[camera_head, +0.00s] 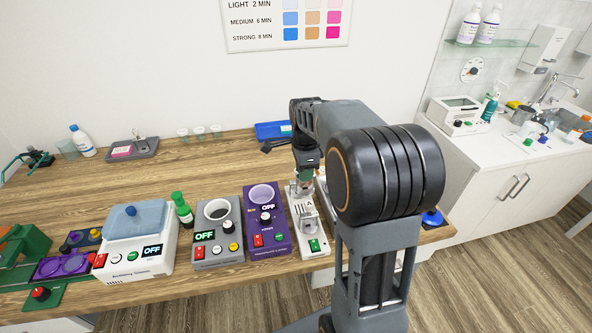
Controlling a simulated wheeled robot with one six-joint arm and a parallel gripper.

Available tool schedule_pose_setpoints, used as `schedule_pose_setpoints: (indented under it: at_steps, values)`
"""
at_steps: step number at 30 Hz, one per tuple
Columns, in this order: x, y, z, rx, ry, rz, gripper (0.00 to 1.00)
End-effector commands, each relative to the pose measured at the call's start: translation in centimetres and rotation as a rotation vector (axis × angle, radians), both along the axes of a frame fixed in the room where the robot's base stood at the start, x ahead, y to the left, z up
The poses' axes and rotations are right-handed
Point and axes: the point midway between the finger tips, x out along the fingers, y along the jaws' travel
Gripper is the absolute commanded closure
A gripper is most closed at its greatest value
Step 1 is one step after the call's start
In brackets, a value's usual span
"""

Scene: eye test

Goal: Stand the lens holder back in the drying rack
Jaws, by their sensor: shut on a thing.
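My gripper (304,184) is small in this view and points down at the back part of a white unit marked "A" (313,246). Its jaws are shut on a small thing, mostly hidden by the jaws. I cannot tell whether this is the lens holder, or whether it touches the unit. I cannot pick out the lens holder elsewhere. No drying rack can be named for certain; my arm hides part of the worktop to the right of the unit.
Left of the unit stand a purple device (257,237), a grey device with a round well (210,253), a green-capped bottle (182,211) and a white bath with a blue lid (123,260). A blue tray (270,130) lies behind. The worktop's middle left is clear.

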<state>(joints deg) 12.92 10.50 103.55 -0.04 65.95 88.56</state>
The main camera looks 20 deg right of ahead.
Motion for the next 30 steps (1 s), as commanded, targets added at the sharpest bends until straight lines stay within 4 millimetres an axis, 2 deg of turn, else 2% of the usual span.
schedule_pose_setpoints:
  at_steps: [1,6,17,30]
  values:
    - [-0.1,0.0,-1.1,0.000,0.002,0.000,1.00]
    - [0.0,0.1,-2.9,0.000,0.001,0.003,1.00]
    - [0.0,0.1,-4.5,0.000,0.000,0.002,1.00]
    - [-0.1,0.0,-8.1,0.000,0.001,0.000,1.00]
